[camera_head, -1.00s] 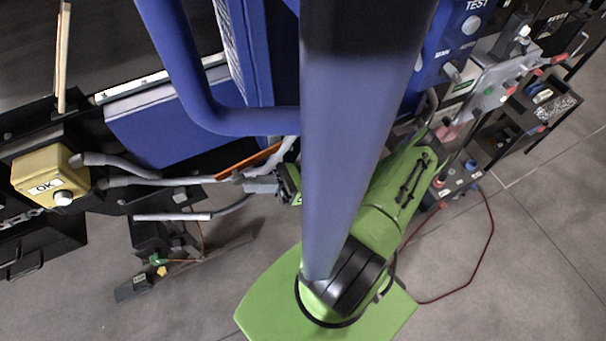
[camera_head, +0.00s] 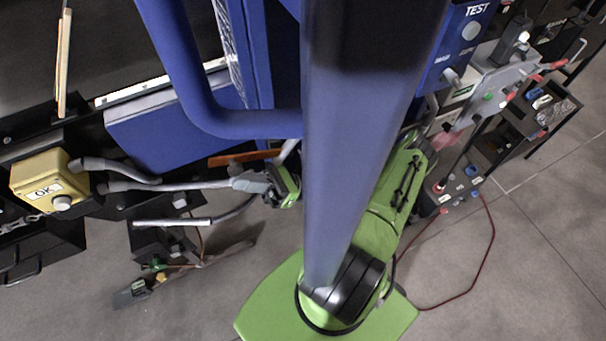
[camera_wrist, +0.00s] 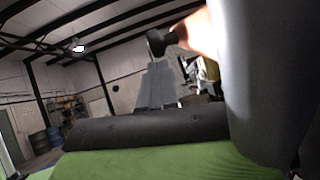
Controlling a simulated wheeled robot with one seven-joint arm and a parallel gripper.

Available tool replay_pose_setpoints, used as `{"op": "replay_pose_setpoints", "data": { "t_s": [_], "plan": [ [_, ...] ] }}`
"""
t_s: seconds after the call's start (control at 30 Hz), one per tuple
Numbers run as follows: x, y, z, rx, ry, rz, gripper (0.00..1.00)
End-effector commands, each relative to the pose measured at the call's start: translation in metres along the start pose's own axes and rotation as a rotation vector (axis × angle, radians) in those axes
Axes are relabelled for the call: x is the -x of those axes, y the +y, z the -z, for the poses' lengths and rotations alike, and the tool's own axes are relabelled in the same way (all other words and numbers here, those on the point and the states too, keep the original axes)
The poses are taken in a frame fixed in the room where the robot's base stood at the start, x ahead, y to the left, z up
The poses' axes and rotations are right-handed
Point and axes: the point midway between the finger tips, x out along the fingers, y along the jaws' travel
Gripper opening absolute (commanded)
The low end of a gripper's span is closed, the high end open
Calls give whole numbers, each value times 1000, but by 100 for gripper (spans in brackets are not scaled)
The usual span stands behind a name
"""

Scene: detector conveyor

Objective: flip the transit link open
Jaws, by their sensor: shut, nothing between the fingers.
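An orange-brown bar (camera_head: 228,160), which I take to be the transit link, lies below the blue housing in the head view. A dark round knob shows at its lower side, and its right end is hidden behind the blue column. In the wrist view an orange piece with a dark knob (camera_wrist: 160,42) shows above my fingers. My gripper (camera_head: 238,182) is shut and empty, just below the bar; its grey fingers also show in the wrist view (camera_wrist: 156,85). I cannot tell whether they touch the bar.
A blue bent tube (camera_head: 215,122) and a blue column (camera_head: 345,140) stand close around my arm. A yellow box marked OK (camera_head: 38,178) is at left, with grey conduits running toward my gripper. A grey panel (camera_head: 497,80) is at right.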

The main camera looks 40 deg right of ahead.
Motion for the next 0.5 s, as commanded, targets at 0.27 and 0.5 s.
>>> {"op": "replay_pose_setpoints", "data": {
  "t_s": [0.27, 0.5],
  "plan": [
    [0, 0, 0, 0, 0, 0, 0],
    [6, -1, 0, 1, 0, 2, 0]
  ]
}}
